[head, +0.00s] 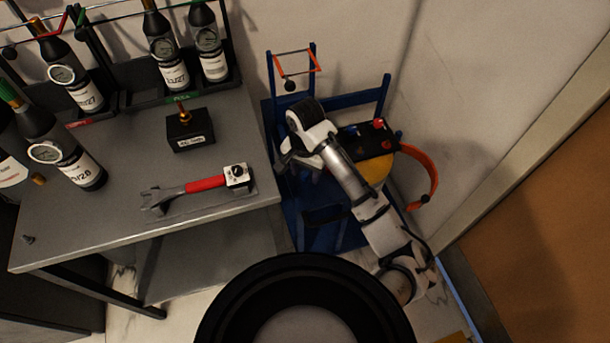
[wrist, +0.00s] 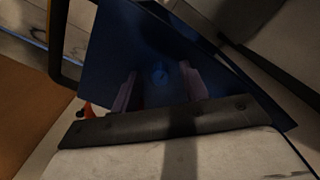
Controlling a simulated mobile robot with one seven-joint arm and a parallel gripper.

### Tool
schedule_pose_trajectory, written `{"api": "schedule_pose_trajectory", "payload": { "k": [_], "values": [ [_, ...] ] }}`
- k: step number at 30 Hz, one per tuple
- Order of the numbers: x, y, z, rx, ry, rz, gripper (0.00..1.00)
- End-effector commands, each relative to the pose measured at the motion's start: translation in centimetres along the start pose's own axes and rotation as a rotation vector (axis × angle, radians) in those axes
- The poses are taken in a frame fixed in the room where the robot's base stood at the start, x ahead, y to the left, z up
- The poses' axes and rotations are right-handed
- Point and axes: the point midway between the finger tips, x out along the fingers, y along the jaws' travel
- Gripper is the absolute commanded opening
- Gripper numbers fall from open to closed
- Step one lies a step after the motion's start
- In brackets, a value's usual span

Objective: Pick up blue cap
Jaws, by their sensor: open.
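A small round blue cap (wrist: 159,73) shows dimly in the wrist view, on the dark blue surface of the cart. My gripper (wrist: 158,85) is open, with one finger to the left of the cap and one to the right. The picture is too dark to tell the height between fingertips and cap, or whether they touch. In the head view my gripper (head: 291,160) is over the blue cart (head: 319,236), right of the grey table. The cap cannot be made out there; my arm covers part of the cart.
The grey table (head: 110,230) holds a red-handled wrench (head: 205,184), a black block with a gold fitting (head: 190,130) and several gauge bottles (head: 167,60). A black box (head: 366,142) and an orange band (head: 424,172) are close right of my arm. A wall stands behind the cart.

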Motion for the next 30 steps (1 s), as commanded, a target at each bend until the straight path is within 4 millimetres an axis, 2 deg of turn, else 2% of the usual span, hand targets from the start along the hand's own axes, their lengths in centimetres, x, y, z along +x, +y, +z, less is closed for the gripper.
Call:
{"api": "schedule_pose_trajectory", "payload": {
  "k": [5,15,25,30],
  "values": [
    [0.0,0.0,0.0,0.0,0.0,-0.001,0.45],
    [0.0,0.0,0.0,0.0,0.0,-0.001,0.0],
    [-0.3,0.0,0.0,-0.001,0.0,-0.001,0.0],
    [-1.7,-0.1,0.0,-0.003,0.001,-0.002,0.0]
  ]
}}
